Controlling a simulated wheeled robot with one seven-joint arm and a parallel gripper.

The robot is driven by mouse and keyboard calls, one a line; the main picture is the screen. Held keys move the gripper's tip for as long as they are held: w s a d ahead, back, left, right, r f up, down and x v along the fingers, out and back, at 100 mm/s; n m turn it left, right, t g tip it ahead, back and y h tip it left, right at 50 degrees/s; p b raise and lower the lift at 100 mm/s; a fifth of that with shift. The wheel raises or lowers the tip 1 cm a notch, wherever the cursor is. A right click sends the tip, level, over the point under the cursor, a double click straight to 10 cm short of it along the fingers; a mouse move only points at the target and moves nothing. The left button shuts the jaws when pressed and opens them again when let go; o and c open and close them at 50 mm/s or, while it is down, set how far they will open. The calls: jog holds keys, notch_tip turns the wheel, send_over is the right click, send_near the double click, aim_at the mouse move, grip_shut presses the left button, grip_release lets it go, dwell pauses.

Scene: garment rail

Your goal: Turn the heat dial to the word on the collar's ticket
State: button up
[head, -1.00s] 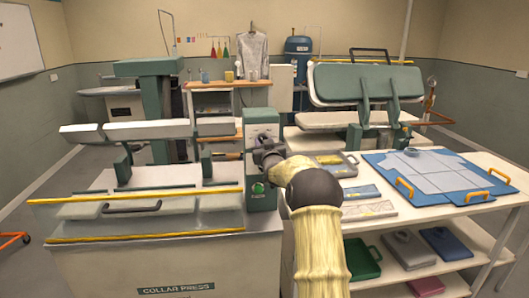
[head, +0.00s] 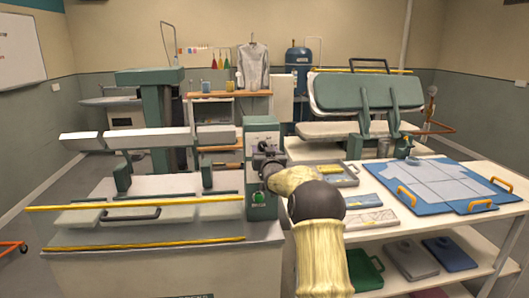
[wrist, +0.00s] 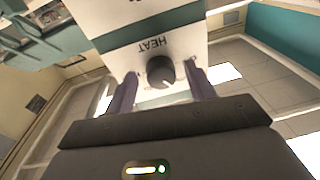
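The heat dial (wrist: 160,71) is a dark round knob on a white panel, under the word HEAT, which appears upside down in the wrist view. A light mark shows on its rim at the lower right. My gripper (wrist: 163,84) is open, one finger on each side of the dial, with a gap to each. In the head view, my gripper (head: 266,161) is at the front of the green control box (head: 262,130) and hides the dial. I cannot make out a collar's ticket or its word in either view.
The collar press (head: 150,215) is left of the control box, with a green button (head: 258,197) low on the box. A white table (head: 440,218) on the right holds trays and a blue board (head: 430,175). A shirt (head: 252,65) hangs at the back.

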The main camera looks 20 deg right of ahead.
jog(key=shift+s, duration=0.1)
jog(key=b+v, duration=0.5)
jog(key=v, duration=1.2)
jog(key=shift+s+a, duration=0.1)
jog(key=shift+a, duration=0.05)
jog(key=s+a+f+n+g+y+p, duration=0.1)
jog(key=s+a+f+g+y+p, duration=0.1)
jog(key=s+a+f+g+p, duration=0.55)
jog(key=s+a+f+g, duration=0.1)
jog(key=s, duration=0.6)
jog(key=s+a+f+n+g+y, duration=0.1)
jog(key=s+a+f+g, duration=0.2)
jog(key=s+a, duration=0.4)
jog(key=s+a+f+n+g+y+p, duration=0.1)
jog(key=s+a+f+g, duration=0.2)
jog(key=s, duration=0.6)
jog(key=shift+a+g+p, duration=0.3)
jog(key=shift+a+g, duration=0.4)
jog(key=shift+g, duration=0.05)
jog(key=shift+s, duration=0.1)
